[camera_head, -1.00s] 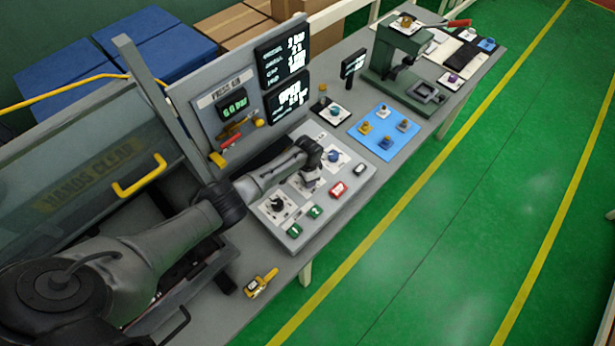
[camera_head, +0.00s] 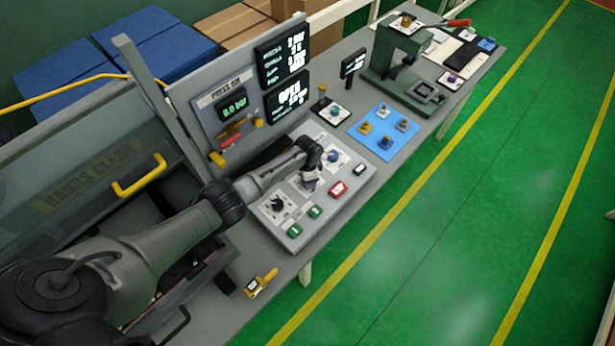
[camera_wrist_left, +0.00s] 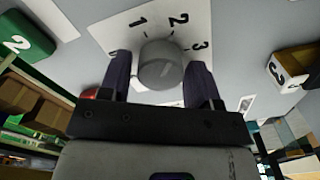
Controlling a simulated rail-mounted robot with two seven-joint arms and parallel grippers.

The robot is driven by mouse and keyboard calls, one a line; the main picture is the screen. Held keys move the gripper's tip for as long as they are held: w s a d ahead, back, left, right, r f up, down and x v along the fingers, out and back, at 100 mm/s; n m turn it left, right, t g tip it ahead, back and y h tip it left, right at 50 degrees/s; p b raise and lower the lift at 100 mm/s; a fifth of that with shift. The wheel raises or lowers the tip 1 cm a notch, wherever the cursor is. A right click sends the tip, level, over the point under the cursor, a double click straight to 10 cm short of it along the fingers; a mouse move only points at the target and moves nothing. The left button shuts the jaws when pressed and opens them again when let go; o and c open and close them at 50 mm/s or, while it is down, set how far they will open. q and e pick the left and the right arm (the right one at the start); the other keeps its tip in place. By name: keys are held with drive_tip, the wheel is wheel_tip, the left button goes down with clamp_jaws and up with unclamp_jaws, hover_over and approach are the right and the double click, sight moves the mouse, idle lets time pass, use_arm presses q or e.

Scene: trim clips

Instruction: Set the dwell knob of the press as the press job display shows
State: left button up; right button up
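A grey round knob (camera_wrist_left: 161,66) with a pale index line stands on a white dial plate (camera_wrist_left: 150,22) marked 1, 2 and 3 in the left wrist view. My left gripper (camera_wrist_left: 160,72) has one finger on each side of this knob, with a narrow gap visible at the left finger. In the head view my left gripper (camera_head: 309,168) is over the middle dial of the control panel (camera_head: 340,196) and hides most of it. The press job display (camera_head: 283,53) is the upper black screen; its small lines are too blurred to read surely. My right gripper is out of view.
A black knob (camera_head: 278,203) and a blue knob (camera_head: 333,155) flank the middle dial. A yellow tag (camera_head: 258,284) lies near the bench edge.

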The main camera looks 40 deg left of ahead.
use_arm(q)
drive_tip(key=shift+o, duration=1)
drive_tip(key=shift+r, duration=0.5)
wheel_tip(320, 180, up, 13)
drive_tip(key=p, duration=0.1)
drive_tip(key=shift+f, duration=0.1)
